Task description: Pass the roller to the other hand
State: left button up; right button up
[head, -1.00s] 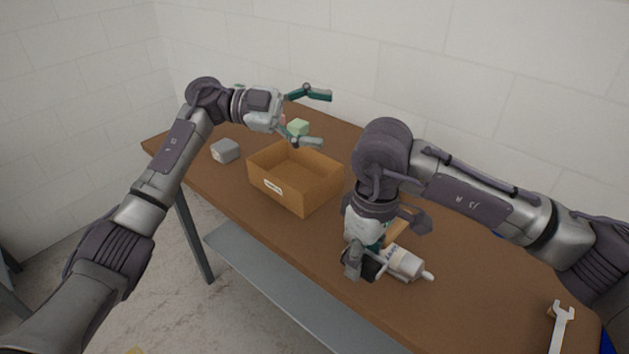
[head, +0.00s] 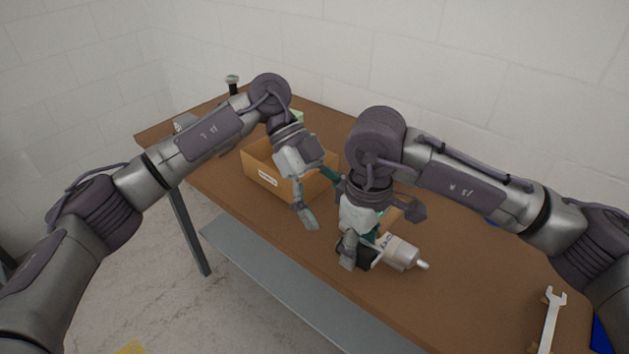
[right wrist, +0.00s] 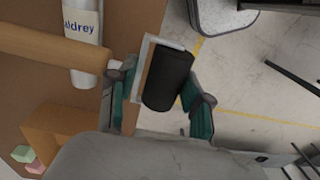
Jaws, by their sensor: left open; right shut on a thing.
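The roller has a black cylinder, a pale frame and a wooden handle. My right gripper (head: 362,250) is shut on it, above the right half of the table. In the right wrist view the black roller (right wrist: 168,80) lies between the teal fingers of the right gripper (right wrist: 160,105), and its handle points left. In the head view the roller (head: 371,258) is mostly hidden by the gripper. My left gripper (head: 322,202) is open and empty, fingers pointing down, just left of the right gripper and in front of the cardboard box.
The open cardboard box (head: 262,182) stands behind the left gripper. A white bottle (head: 402,254) lies on the table beside the roller; it also shows in the right wrist view (right wrist: 83,45). A wrench (head: 552,318) lies at the right. The two grippers are close together.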

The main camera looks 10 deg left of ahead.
pick_arm(q)
jog(key=shift+x, duration=2.7)
jog(key=c, duration=1.2)
jog(key=o, duration=1.2)
